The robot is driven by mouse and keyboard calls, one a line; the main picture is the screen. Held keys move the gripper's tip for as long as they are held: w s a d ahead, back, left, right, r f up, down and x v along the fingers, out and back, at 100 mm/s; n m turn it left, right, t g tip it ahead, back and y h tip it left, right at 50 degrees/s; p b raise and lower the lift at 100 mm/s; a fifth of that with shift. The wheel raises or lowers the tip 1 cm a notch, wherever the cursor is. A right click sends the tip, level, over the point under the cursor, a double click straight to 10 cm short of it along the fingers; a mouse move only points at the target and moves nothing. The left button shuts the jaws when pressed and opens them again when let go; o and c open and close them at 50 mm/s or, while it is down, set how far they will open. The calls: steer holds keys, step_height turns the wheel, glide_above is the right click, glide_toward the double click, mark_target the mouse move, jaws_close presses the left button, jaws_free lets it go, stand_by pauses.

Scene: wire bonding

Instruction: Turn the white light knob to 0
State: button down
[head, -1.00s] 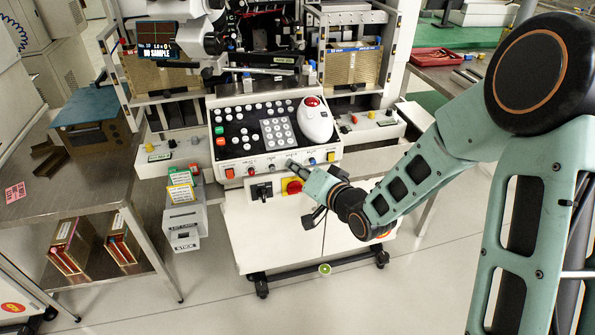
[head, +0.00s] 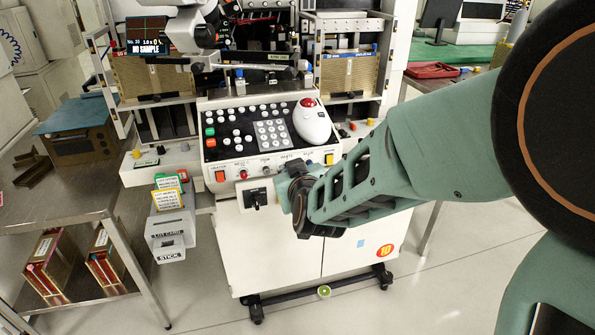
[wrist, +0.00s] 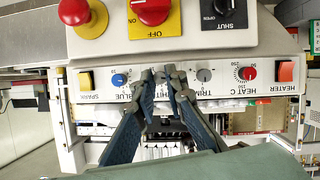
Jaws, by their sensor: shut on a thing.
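In the wrist view, which shows the panel upside down, my gripper (wrist: 168,78) is shut on the white light knob between the blue knob (wrist: 119,80) and the grey trim knob (wrist: 204,75). The fingers hide the knob and its pointer, and only part of its label shows, so its setting cannot be read.
The red heat knob (wrist: 247,73), orange heater button (wrist: 286,71) and yellow spark button (wrist: 86,82) share the strip. A keypad (head: 271,133) and white trackball (head: 312,122) are above.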

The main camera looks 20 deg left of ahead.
steer(key=n+t+h+p, duration=0.1)
steer(key=n, duration=0.1)
steer(key=n+t+h+p, duration=0.1)
steer(key=n+p, duration=0.1)
steer(key=n, duration=0.1)
steer(key=n+t+h+p, duration=0.1)
steer(key=n+p, duration=0.1)
steer(key=shift+s+a+f+t, duration=0.2)
steer(key=shift+a+t, duration=0.1)
steer(key=shift+n, duration=0.4)
stand_by(0.4)
steer(key=c, duration=2)
jaws_free()
steer(key=shift+o, duration=0.2)
steer(key=v, duration=1.2)
